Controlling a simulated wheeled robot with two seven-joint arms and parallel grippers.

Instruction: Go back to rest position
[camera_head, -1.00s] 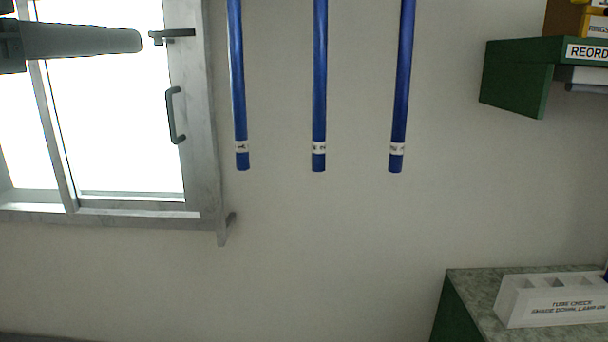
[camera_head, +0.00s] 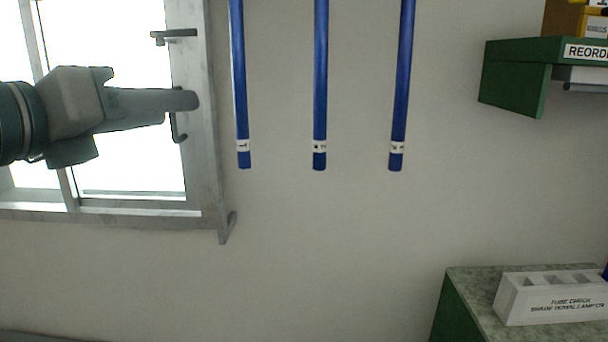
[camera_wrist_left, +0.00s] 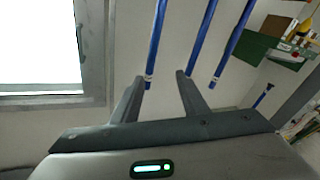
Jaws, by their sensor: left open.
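My left gripper (camera_head: 185,100) comes in from the left in the head view, in front of the bright window. It also shows in the left wrist view (camera_wrist_left: 160,88), where its two fingers stand apart with nothing between them that I can see held. Three blue rods hang upright against the wall to its right: a left rod (camera_head: 239,85), a middle rod (camera_head: 320,85) and a right rod (camera_head: 403,85). Each has a white label band near its lower end. The gripper is apart from the rods in the head view. My right gripper is not in view.
The window frame (camera_head: 205,150) has a dark handle, partly hidden behind my gripper. A green shelf (camera_head: 515,75) with boxes juts out at upper right. A white labelled block (camera_head: 555,298) with square openings stands on a green-sided counter (camera_head: 470,285) at lower right. The wall below the rods is clear.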

